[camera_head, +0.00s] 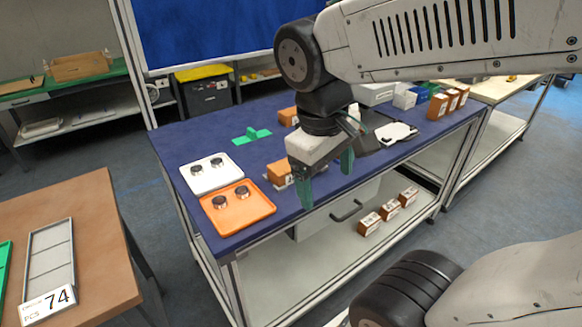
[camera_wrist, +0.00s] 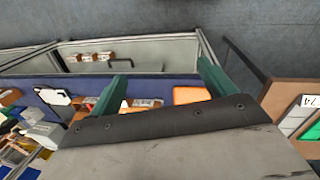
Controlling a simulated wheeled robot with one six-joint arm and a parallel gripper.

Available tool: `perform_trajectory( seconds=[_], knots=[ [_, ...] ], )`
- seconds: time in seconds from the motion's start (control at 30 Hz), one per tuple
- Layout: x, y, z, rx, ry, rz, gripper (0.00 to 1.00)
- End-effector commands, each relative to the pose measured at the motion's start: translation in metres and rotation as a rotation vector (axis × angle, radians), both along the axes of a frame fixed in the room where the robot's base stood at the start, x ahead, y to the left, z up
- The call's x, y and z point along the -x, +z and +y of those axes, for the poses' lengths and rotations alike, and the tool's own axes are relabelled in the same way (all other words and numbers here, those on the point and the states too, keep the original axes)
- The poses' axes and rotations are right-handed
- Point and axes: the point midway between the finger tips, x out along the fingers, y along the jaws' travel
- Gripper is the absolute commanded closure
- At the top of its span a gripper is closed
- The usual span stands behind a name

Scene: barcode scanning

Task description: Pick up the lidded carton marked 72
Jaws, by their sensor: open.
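My gripper (camera_head: 326,182) is open and empty above the front edge of the blue table. In the wrist view, its green fingers (camera_wrist: 162,70) are wide apart. A brown carton (camera_head: 279,172) with a white label stands on the table just behind and left of the gripper, partly hidden by it. Another brown carton (camera_head: 288,116) stands farther back. Several brown cartons (camera_head: 437,106) stand in a row at the table's right end. More labelled cartons (camera_head: 370,223) sit on the lower shelf. I cannot read 72 on any of them.
A white tray (camera_head: 194,184) and an orange tray (camera_head: 263,207), each with dark round parts, lie at the table's left. A green part (camera_head: 252,136) and a white-and-black item (camera_head: 394,133) are also on it.

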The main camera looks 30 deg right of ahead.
Motion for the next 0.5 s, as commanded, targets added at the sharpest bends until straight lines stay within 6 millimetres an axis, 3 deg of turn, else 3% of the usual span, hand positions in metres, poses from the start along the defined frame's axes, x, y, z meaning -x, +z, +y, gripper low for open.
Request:
perform_trajectory(
  seconds=[0.2, 0.5],
  knots=[
    [-0.064, -0.017, -0.031, 0.246, 0.281, 0.237, 0.17],
    [-0.168, -0.062, -0.049, 0.557, 0.712, 0.561, 0.17]
  ],
)
